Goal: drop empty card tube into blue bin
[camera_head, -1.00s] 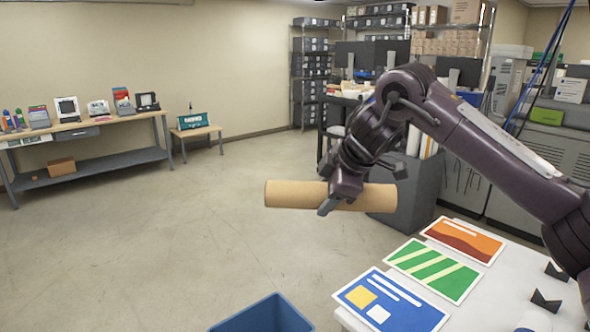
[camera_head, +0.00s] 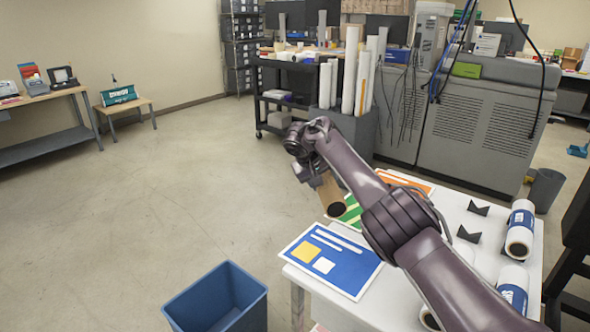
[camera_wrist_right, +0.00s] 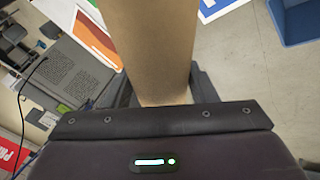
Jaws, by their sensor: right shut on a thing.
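The brown card tube (camera_head: 330,193) is held by my right gripper (camera_head: 308,172) above the floor, just past the far left edge of the white table. Its dark open end faces me in the head view. In the right wrist view the tube (camera_wrist_right: 155,45) fills the space between the fingers, and my right gripper (camera_wrist_right: 155,92) is shut on it. The blue bin (camera_head: 218,297) stands on the floor at the bottom of the head view, left of the table and nearer than the tube. Its corner also shows in the right wrist view (camera_wrist_right: 285,22). My left gripper is out of view.
The white table (camera_head: 375,295) carries a blue print (camera_head: 332,258), green and orange prints, black stands and wrapped rolls (camera_head: 520,228). A dark cart (camera_head: 290,112) and grey machines (camera_head: 480,130) stand behind. The floor on the left is clear.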

